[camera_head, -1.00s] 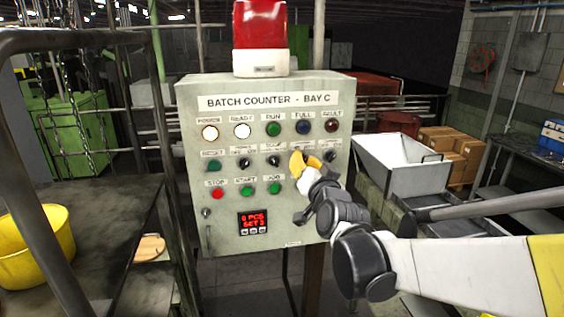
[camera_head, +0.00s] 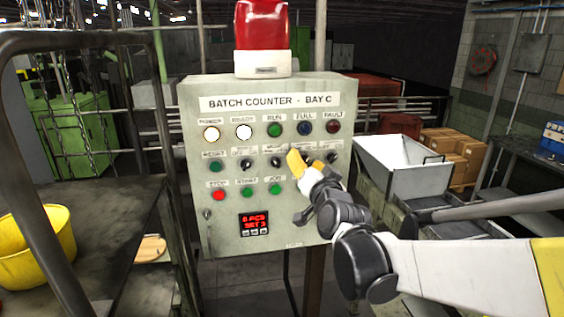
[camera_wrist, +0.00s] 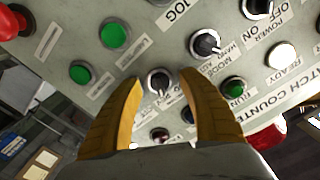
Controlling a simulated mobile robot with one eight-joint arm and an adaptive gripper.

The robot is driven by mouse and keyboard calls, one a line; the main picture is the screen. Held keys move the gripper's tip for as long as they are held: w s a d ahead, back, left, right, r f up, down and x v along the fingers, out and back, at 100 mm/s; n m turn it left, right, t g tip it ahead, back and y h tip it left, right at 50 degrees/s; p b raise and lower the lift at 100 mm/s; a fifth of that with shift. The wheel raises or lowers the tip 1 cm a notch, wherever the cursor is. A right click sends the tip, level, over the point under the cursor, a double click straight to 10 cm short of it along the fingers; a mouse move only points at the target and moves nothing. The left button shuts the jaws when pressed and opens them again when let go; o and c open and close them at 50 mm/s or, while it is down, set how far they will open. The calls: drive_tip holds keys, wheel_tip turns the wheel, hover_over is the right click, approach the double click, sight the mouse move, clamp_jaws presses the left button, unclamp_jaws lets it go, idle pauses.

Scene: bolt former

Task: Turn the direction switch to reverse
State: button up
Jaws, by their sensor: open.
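The grey control panel (camera_head: 226,128) marked BATCH COUNTER - BAY C faces me. Its middle row holds a green reset button and several black selector knobs. My gripper (camera_head: 303,160) is in front of this row, below the FULL lamp, and hides part of it. In the wrist view my gripper (camera_wrist: 160,86) is open, with its yellow fingers on either side of one black selector knob (camera_wrist: 158,80). Its label is not readable, so I cannot confirm it is the direction switch. Whether the fingers touch it is unclear. Another selector knob (camera_wrist: 205,43) is beside it, outside the fingers.
A red beacon (camera_head: 263,40) stands on the panel. Green buttons (camera_wrist: 115,35) and a red stop button (camera_head: 219,195) are below the knob row; lamps are above. A yellow tub (camera_head: 40,245) is on the left bench. A white hopper (camera_head: 403,165) stands to the right.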

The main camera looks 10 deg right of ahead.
drive_tip(key=shift+s, duration=0.1)
drive_tip(key=s, duration=1.1)
drive_tip(key=shift+s, duration=0.4)
drive_tip(key=s+f+n+g+b, duration=0.2)
drive_tip(key=s+f+b, duration=0.4)
drive_tip(key=f, duration=0.7)
drive_tip(key=s+f+n+g+b, duration=0.2)
drive_tip(key=s+f+g+b, duration=0.3)
drive_tip(key=f+b, duration=0.4)
drive_tip(key=s+f+n+g+b, duration=0.2)
drive_tip(key=s+f+g+b, duration=0.2)
drive_tip(key=f, duration=1.3)
drive_tip(key=s+b, duration=0.3)
drive_tip(key=shift+f+b, duration=0.15)
drive_tip(key=shift+b, duration=0.25)
drive_tip(key=shift+s, duration=0.1)
